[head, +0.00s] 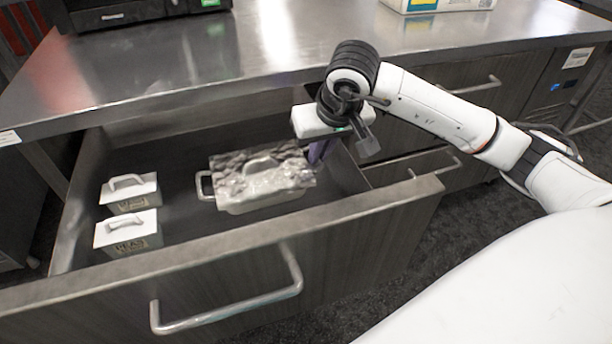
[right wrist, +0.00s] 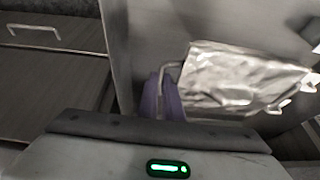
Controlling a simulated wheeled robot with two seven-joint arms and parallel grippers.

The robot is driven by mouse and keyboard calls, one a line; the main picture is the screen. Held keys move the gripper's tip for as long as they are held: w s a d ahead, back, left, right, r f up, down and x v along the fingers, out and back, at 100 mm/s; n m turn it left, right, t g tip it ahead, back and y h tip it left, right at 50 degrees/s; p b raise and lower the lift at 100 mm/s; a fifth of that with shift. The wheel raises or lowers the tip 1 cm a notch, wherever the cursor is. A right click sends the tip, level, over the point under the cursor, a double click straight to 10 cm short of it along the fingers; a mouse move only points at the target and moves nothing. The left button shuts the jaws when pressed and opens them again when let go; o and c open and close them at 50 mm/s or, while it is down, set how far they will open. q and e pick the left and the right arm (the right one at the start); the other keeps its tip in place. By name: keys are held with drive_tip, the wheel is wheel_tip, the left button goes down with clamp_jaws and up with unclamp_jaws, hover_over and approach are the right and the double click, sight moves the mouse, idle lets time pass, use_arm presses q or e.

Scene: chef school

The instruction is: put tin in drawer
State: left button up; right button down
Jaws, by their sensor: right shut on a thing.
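A silver, crinkled-looking tin (head: 262,190) with a lid handle on top and a side handle at its left end is inside the open drawer (head: 400,200). My right gripper (head: 317,154) reaches down into the drawer at the tin's right end, its purple fingers partly hidden behind the gripper body. In the right wrist view, the purple fingers (right wrist: 164,98) are shut at the side handle of the tin (right wrist: 230,78). I cannot tell whether the tin touches the drawer floor. My left gripper is not in view.
Two small white-lidded boxes (head: 130,192) (head: 128,232) stand at the drawer's left side. The steel countertop (head: 270,50) overhangs the drawer's back. A black appliance (head: 120,10) and a white box (head: 435,4) stand on it. Bare drawer floor lies between boxes and tin.

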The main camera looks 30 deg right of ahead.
wheel_tip(320, 180, down, 3)
drive_tip(key=shift+r, duration=0.1)
use_arm(q)
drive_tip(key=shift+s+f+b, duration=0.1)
drive_tip(key=shift+b, duration=0.25)
use_arm(e)
wheel_tip(320, 180, down, 3)
drive_tip(key=shift+f, duration=0.1)
use_arm(q)
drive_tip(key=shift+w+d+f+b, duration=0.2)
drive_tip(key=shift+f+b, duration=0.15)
drive_tip(key=shift+b, duration=0.35)
use_arm(e)
drive_tip(key=shift+f, duration=0.65)
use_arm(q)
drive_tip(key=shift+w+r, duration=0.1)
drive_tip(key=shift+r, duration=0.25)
use_arm(e)
drive_tip(key=c, duration=1.9)
unclamp_jaws()
